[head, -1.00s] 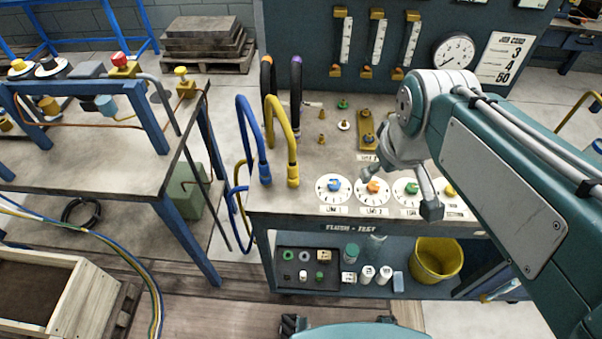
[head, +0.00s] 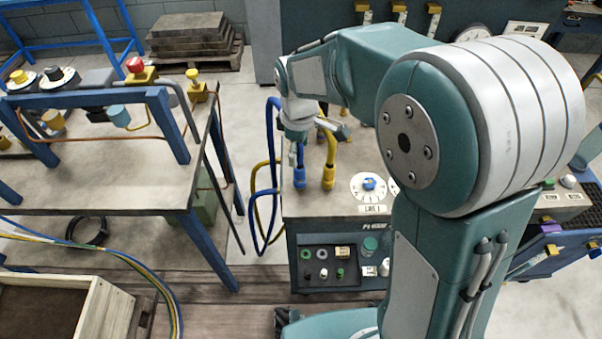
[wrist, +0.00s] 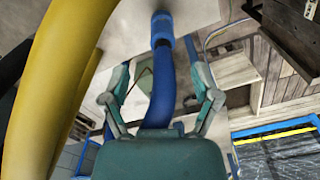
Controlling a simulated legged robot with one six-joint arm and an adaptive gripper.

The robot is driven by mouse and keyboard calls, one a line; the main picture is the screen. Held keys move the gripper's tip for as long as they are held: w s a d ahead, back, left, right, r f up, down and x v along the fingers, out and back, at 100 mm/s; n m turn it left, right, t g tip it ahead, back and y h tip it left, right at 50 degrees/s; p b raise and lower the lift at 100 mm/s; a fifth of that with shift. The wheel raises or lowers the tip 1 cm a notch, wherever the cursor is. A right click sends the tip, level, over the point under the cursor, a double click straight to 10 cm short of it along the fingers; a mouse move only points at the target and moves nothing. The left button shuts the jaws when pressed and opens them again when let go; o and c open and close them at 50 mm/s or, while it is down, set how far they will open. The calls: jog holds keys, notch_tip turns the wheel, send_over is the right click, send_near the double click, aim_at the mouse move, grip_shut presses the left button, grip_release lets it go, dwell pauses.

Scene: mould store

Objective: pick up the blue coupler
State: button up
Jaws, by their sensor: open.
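The blue coupler (head: 299,179) stands upright on the bench top, at the end of a blue hose that loops over the bench's left edge. In the wrist view the coupler (wrist: 162,29) shows at the top centre, beyond my fingertips. My gripper (head: 312,142) is at the couplers in the head view, above the blue one. In the wrist view its two fingers (wrist: 163,88) are spread, one on each side of the blue hose (wrist: 161,85). I cannot tell whether either finger touches the hose. My arm hides much of the bench.
A yellow coupler (head: 328,177) stands close right of the blue one; its thick hose (wrist: 55,85) fills the wrist view's left side. A dial with a blue knob (head: 369,183) lies to the right. A blue-framed table (head: 110,185) stands left, across a floor gap.

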aim_at(299, 166)
jog(key=shift+a+f, duration=0.3)
jog(key=shift+f, duration=0.55)
jog(key=f, duration=0.5)
jog(key=shift+s+d, duration=0.1)
jog(key=shift+d, duration=0.3)
jog(key=shift+a, duration=0.1)
grip_shut()
